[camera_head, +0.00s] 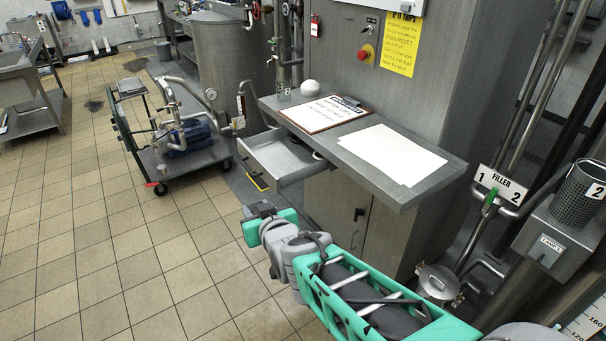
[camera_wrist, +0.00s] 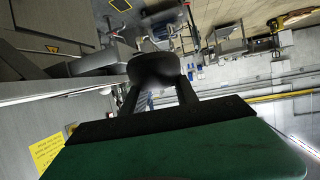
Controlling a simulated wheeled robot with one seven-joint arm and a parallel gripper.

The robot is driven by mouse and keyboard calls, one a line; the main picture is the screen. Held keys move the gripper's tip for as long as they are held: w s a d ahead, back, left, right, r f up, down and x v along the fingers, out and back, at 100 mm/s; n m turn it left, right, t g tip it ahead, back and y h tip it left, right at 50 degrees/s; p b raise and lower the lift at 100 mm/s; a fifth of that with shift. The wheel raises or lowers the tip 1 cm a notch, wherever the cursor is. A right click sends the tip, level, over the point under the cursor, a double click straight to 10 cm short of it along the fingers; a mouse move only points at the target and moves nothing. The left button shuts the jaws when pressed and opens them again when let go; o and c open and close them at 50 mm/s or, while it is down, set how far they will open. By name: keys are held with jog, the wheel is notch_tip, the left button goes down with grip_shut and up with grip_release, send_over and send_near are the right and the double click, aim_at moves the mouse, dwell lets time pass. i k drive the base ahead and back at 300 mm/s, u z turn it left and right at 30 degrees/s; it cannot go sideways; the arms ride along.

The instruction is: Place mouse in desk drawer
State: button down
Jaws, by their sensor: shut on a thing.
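My gripper (camera_wrist: 160,94) is shut on a dark rounded thing, which looks like the mouse (camera_wrist: 154,68), held between the fingertips in the wrist view. The mouse is hard to make out there. The desk drawer (camera_head: 262,158) is pulled out under the grey desktop, and its visible floor looks bare. Its inner right end is hidden under the desktop.
On the desktop (camera_head: 432,187) lie a clipboard (camera_head: 325,113), white sheets (camera_head: 392,154) and a white round thing (camera_head: 310,88). A green-framed cart (camera_head: 185,158) with a pump stands left of the drawer. The tiled floor (camera_head: 140,270) at the lower left is clear. A lidded pot (camera_head: 438,284) stands right of my arm.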

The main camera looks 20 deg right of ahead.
aim_at(283, 164)
jog(key=u, duration=0.6)
jog(key=i, duration=1)
jog(key=z, duration=0.35)
